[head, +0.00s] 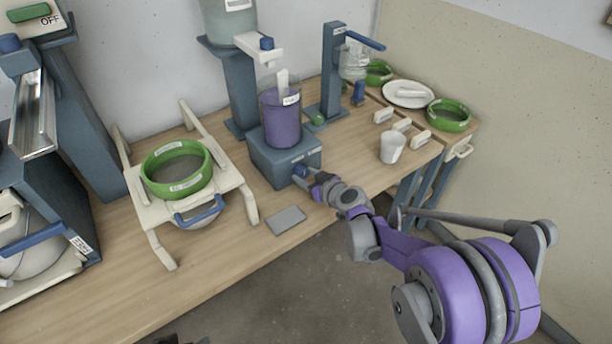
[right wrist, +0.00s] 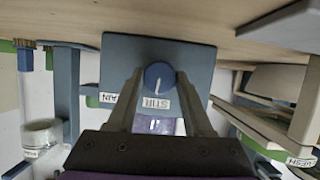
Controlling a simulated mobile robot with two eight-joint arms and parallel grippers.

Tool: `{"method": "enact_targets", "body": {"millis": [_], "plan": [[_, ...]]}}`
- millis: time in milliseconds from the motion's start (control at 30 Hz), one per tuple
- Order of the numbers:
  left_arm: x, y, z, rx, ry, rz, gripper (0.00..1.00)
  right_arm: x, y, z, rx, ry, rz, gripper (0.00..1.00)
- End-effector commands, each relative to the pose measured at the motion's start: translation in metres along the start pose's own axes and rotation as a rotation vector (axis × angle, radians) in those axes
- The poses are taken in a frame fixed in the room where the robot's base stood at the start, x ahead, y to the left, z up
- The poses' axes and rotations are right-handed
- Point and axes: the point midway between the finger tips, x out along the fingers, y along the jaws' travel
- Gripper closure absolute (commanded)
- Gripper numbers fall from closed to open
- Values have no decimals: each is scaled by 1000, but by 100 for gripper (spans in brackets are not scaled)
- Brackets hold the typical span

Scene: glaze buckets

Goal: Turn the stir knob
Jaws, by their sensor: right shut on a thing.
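The stir knob (right wrist: 160,76) is a round blue knob with a white line mark, on the front of the blue-grey stirrer base (right wrist: 112,60). A "STIR" label sits beside it in the right wrist view. In the head view the knob (head: 299,171) is partly covered by my gripper. My right gripper (right wrist: 158,80) is shut on the knob, one finger on each side. In the head view the right gripper (head: 308,178) reaches the front of the base (head: 275,163). A purple bucket (head: 282,122) stands on the base. My left gripper is not in view.
A green-rimmed sieve (head: 177,170) rests on a cream stand (head: 226,182) to the left. A grey slab (head: 286,220) lies near the table's front edge. A white cup (head: 392,148) and several small cream blocks stand to the right, with green sieves (head: 448,117) behind.

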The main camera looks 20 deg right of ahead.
Motion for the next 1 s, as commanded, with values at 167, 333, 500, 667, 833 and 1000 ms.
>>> {"method": "enact_targets", "body": {"millis": [167,333,500,667,833,1000], "plan": [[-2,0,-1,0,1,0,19,0,2,0,123,-4,-50,100],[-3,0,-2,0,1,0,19,0,3,0,269,-8,-112,100],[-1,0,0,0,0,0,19,0,4,1,419,-12,-174,100],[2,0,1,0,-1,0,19,1,5,2,560,-16,-233,100],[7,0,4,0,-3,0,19,1,5,3,710,-20,-296,100],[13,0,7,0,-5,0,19,2,6,4,853,-24,-357,100]]}}
